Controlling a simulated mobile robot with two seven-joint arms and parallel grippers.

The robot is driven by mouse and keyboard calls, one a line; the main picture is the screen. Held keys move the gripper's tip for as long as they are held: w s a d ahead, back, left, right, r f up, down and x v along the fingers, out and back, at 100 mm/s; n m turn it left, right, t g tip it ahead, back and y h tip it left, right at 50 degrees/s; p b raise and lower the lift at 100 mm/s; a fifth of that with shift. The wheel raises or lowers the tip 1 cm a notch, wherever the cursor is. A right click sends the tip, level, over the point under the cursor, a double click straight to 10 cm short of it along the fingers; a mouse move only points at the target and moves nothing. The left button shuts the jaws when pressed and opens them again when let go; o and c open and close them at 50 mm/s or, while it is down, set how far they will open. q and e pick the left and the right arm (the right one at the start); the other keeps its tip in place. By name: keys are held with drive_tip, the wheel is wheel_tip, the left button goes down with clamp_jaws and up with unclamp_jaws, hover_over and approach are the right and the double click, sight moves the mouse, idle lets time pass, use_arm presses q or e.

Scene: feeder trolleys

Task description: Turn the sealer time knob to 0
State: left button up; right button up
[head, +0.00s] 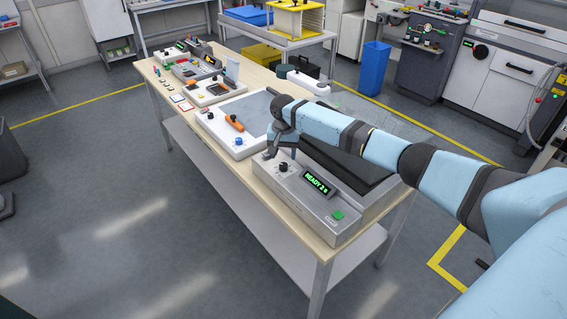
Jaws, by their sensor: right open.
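The sealer (300,203) is a grey box at the near end of the wooden table, with a lit green display (317,183) that appears to read "READY 3 S". A dark round time knob (284,168) sits on its top panel, left of the display. A green button (338,215) is at its right end. My right gripper (269,154) is open, pointing down just left of and behind the knob, apparently apart from it. The fingers look small and dark, and the exact gap is hard to tell. The knob's pointer mark is too small to read. My left gripper is out of view.
A white device (245,141) with a blue knob (239,141) and an orange-handled tool (234,122) sits just beyond the sealer. More devices and small parts stand at the table's far end. A blue bin (372,68) stands on the floor behind. The floor left of the table is clear.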

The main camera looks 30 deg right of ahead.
sight(283, 164)
drive_tip(key=shift+f, duration=2.35)
drive_tip(key=c, duration=0.9)
